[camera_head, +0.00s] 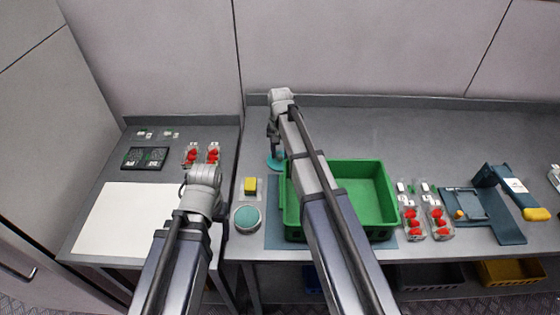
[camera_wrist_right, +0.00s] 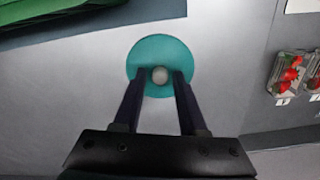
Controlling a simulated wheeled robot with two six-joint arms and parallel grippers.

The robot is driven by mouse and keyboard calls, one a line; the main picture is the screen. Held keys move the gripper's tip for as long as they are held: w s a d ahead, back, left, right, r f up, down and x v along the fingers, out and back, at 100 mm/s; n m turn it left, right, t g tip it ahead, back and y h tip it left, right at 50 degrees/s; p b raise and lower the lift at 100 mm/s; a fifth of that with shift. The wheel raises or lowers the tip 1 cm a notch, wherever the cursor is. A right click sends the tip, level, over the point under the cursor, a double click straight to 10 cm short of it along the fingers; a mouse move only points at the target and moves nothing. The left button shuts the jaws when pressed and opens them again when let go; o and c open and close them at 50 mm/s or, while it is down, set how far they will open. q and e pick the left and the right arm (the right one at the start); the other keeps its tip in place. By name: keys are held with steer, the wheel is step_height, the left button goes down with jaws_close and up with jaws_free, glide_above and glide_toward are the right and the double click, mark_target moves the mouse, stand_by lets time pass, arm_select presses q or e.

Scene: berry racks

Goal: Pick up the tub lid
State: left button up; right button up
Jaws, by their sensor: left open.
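The tub lid is a round teal disc with a pale grey knob; it lies flat on the grey worktop in the right wrist view (camera_wrist_right: 160,42) and at the back of the worktop in the head view (camera_head: 275,164). My right gripper (camera_wrist_right: 160,74) is over it, with one finger on each side of the knob and a small gap at each side. It also shows in the head view (camera_head: 275,148). My left gripper (camera_head: 202,205) is at the left table, with its fingers mostly hidden by its wrist. A round tub (camera_head: 246,218) with a teal top stands on the worktop.
A green crate (camera_head: 375,165) stands right of the lid, partly behind my right arm. A yellow sponge-like block (camera_head: 250,185) is near the tub. Clear punnets of strawberries (camera_head: 412,222) and a blue scale-like device (camera_head: 498,215) stand further right.

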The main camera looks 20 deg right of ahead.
mark_target(280, 155)
jaws_close()
steer(key=shift+r, duration=0.1)
stand_by(0.4)
step_height(280, 155, up, 10)
steer(key=p, duration=1)
